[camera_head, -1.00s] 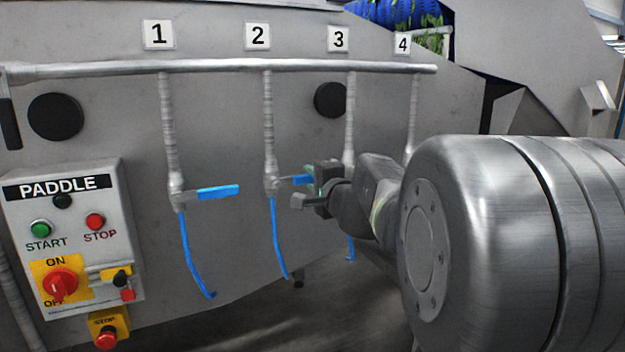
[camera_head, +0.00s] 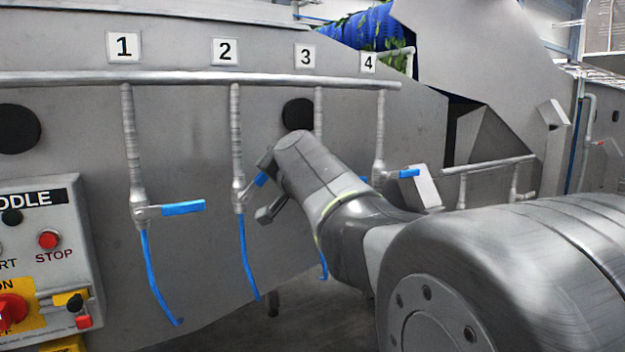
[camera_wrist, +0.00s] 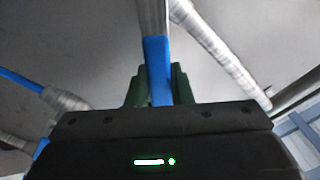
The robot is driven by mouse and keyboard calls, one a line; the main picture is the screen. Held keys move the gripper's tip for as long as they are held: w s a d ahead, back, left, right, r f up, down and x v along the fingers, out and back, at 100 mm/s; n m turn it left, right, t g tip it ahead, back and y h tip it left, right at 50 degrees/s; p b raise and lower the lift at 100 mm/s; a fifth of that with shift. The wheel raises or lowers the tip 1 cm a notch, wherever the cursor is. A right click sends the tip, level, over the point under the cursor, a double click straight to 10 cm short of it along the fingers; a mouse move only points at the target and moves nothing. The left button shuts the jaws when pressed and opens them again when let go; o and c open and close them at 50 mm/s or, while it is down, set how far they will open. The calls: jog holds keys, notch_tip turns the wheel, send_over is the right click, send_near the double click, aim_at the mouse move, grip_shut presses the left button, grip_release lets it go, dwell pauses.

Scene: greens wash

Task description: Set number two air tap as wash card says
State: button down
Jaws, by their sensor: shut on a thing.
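Number plate 2 (camera_head: 225,52) is above the second drop pipe. Tap two's blue lever (camera_head: 262,179) slants up to the right from its valve (camera_head: 239,197). My gripper (camera_head: 263,187) is shut on this lever, with its wrist tilted. In the wrist view the blue lever (camera_wrist: 157,70) runs between the two green fingers (camera_wrist: 157,88). Part of the lever is hidden by my gripper. A blue hose (camera_head: 247,258) hangs below the valve. No wash card can be made out.
Tap one's blue lever (camera_head: 183,208) points right, nearly level. Tap four's lever (camera_head: 403,174) also points right. A paddle control box (camera_head: 60,245) with a red stop button stands at the left.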

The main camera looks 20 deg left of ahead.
aim_at(259, 174)
jog(key=shift+s+a+r+n, duration=0.45)
jog(key=shift+s+n, duration=0.05)
jog(key=shift+n, duration=0.55)
jog(key=shift+s+a+r+n, duration=0.4)
jog(key=shift+s+n, duration=0.1)
jog(key=shift+n, duration=0.55)
jog(key=c, duration=1.3)
grip_release()
jog(key=b+v, duration=0.3)
jog(key=v, duration=1.1)
jog(key=shift+a, duration=0.1)
